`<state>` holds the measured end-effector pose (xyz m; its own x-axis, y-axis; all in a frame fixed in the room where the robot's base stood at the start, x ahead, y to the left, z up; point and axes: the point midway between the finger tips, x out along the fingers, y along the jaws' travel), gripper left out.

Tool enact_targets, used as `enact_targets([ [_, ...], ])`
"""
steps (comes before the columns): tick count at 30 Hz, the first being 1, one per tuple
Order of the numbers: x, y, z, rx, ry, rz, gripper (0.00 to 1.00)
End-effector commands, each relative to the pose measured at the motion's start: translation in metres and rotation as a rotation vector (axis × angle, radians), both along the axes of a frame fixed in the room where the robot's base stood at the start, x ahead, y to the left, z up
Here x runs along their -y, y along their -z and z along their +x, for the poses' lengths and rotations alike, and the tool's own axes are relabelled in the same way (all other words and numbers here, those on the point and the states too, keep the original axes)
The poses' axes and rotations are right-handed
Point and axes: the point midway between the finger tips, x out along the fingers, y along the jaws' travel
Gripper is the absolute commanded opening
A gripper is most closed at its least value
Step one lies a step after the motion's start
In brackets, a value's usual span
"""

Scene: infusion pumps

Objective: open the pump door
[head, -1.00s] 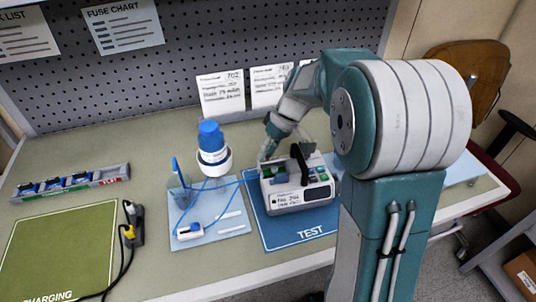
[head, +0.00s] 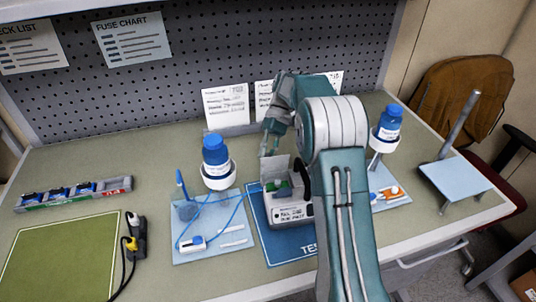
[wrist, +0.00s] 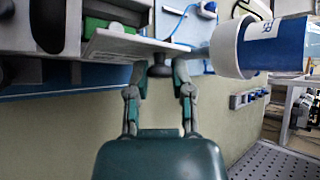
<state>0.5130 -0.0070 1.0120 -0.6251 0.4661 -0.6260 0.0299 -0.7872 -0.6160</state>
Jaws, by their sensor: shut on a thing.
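The white pump (head: 291,214) stands on the blue TEST mat (head: 256,222), with a black handle on top. Its pale door panel (head: 275,170) stands out from the pump body, and a green part shows behind it. In the wrist view the door panel (wrist: 128,44) is seen nearly edge-on beside the green part. A dark knob (wrist: 160,70) sticks out from it. My gripper (wrist: 161,77) has its fingers on both sides of this knob and is shut on it. In the head view my gripper (head: 270,148) is at the panel's upper edge, partly hidden by my arm.
A blue-capped bottle (head: 215,155) in a white ring holder stands left of the pump, close to the gripper in the wrist view (wrist: 285,45). Another bottle (head: 388,125) stands right. A blue tube (head: 238,208) lies left. The green CHARGING mat (head: 60,250) is clear.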

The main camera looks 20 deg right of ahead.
Motion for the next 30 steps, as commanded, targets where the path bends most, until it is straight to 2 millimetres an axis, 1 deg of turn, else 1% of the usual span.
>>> enact_targets([
  [7, 0.0000, 0.0025, 0.0027, -0.039, 0.001, 0.003, 0.00],
  [18, -0.0001, 0.0024, 0.0028, -0.040, 0.001, 0.003, 0.00],
  [19, -0.0001, 0.0024, 0.0028, -0.040, 0.001, 0.003, 0.38],
  [21, -0.0001, 0.0023, 0.0027, -0.040, 0.001, 0.003, 0.65],
  [30, 0.0001, 0.0011, 0.0020, -0.040, 0.001, 0.003, 0.65],
])
